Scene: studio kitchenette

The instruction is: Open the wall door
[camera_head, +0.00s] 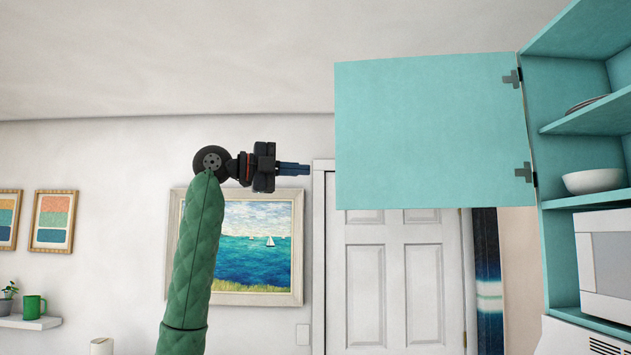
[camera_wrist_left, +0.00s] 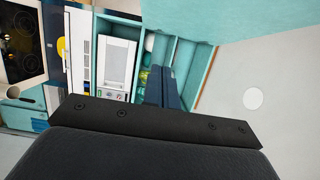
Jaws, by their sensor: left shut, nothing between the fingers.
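The turquoise wall door (camera_head: 430,130) stands swung wide open on two dark hinges at its right edge, at the wall cabinet (camera_head: 558,150). The cabinet's inside shows, with shelves. My left gripper (camera_head: 308,169) is shut and empty, a little left of the door's free edge in the head view, pointing right; I see no contact. In the left wrist view the fingers (camera_wrist_left: 165,90) are together, and the door's turquoise face (camera_wrist_left: 230,18) fills the top right. My right gripper is not in view.
A white bowl (camera_head: 595,180) and a plate (camera_head: 586,104) sit on the shelves, with a microwave (camera_head: 605,250) below. A framed sea picture (camera_head: 248,297) and a white panelled door (camera_head: 390,285) are behind my left arm. A stove (camera_wrist_left: 22,45) shows in the wrist view.

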